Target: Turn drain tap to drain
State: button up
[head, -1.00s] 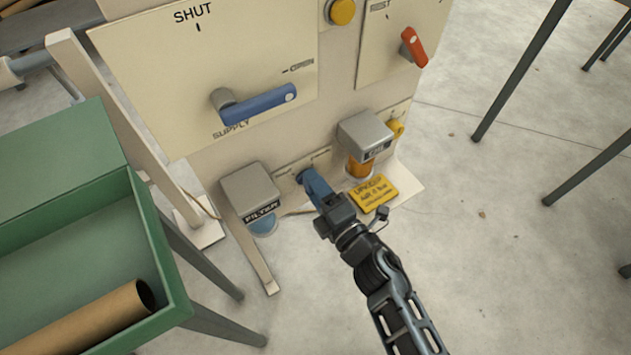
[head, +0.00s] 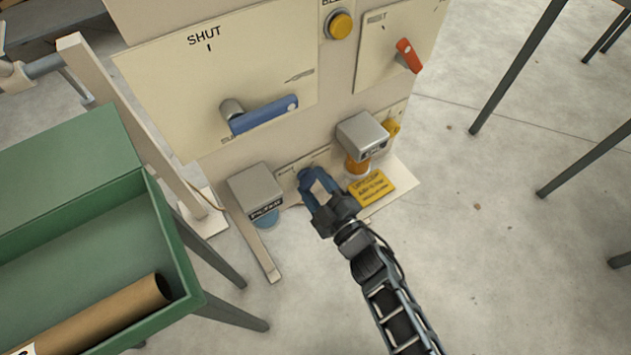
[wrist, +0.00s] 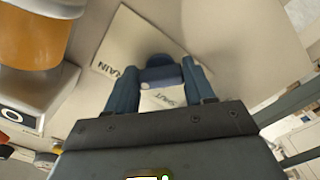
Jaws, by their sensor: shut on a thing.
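The drain tap is a small blue tap (wrist: 158,74) low on the panel. In the wrist view it sits between the tips of my gripper (wrist: 161,85), in front of a pale plate (wrist: 120,45) lettered "RAIN" and "SHUT"; the rest of the first word is cut off or hidden. In the head view my gripper (head: 317,186) reaches the panel's lower middle. Its two blue fingers are shut on the drain tap (head: 306,174), with a gap between them farther back. The tap's exact angle is hard to tell.
A grey-capped filter (head: 255,186) stands close left of my gripper, and a grey-capped oil unit (head: 362,134) close right, above a yellow sign (head: 371,187). The blue supply lever (head: 264,114) is above. A green tray table (head: 185,250) stands at left.

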jog(key=shift+f+m, duration=0.1)
jog(key=shift+m, duration=0.3)
jog(key=o, duration=1)
jog(key=shift+o, duration=0.2)
jog(key=p+v, duration=0.1)
jog(key=v, duration=0.6)
jog(key=shift+s+d, duration=0.25)
jog(key=shift+s, duration=0.1)
